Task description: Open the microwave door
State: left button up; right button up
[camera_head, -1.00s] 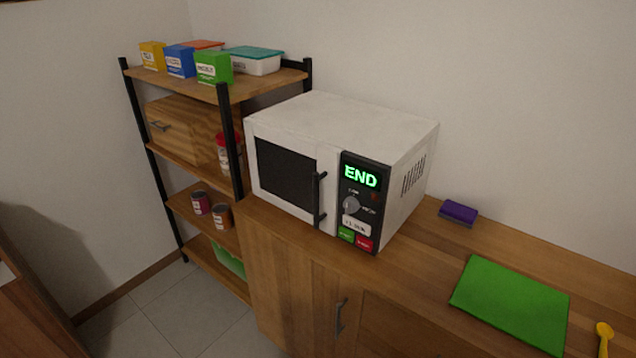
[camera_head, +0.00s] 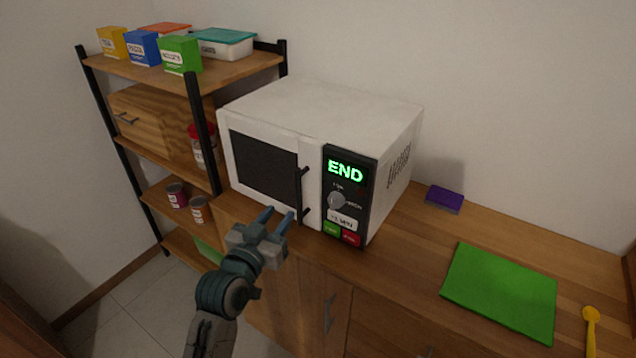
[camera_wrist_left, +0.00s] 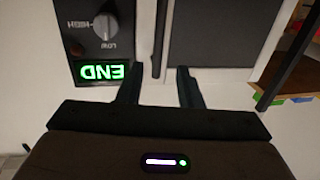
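The white microwave (camera_head: 330,105) stands on the wooden counter with its door (camera_head: 264,168) shut and its display reading END. Its black vertical handle (camera_head: 302,192) is at the right edge of the door. My left gripper (camera_head: 278,218) is open and empty, in front of the lower door, a little left of the handle in the head view. In the left wrist view, the handle (camera_wrist_left: 160,40) shows beyond the fingers of the left gripper (camera_wrist_left: 158,85), between their lines and apart from them. The right gripper is not in view.
A shelf rack (camera_head: 200,140) with boxes and cans stands left of the microwave. A purple sponge (camera_head: 444,199), a green cloth (camera_head: 500,290) and a yellow spoon (camera_head: 591,325) lie on the counter to the right. A cabinet handle (camera_head: 329,313) sits below.

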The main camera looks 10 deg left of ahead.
aim_at(297, 188)
pick_arm(q)
jog(key=w, duration=0.3)
jog(key=w+d+p, duration=0.1)
jog(key=w, duration=0.2)
jog(key=w+r+p, duration=0.1)
jog(key=w, duration=0.2)
jog(key=shift+w+d, duration=0.25)
jog(key=shift+d, duration=0.05)
jog(key=shift+w+d, duration=0.1)
jog(key=shift+w, duration=0.35)
jog(key=shift+f, duration=0.1)
jog(key=c, duration=0.7)
grip_shut()
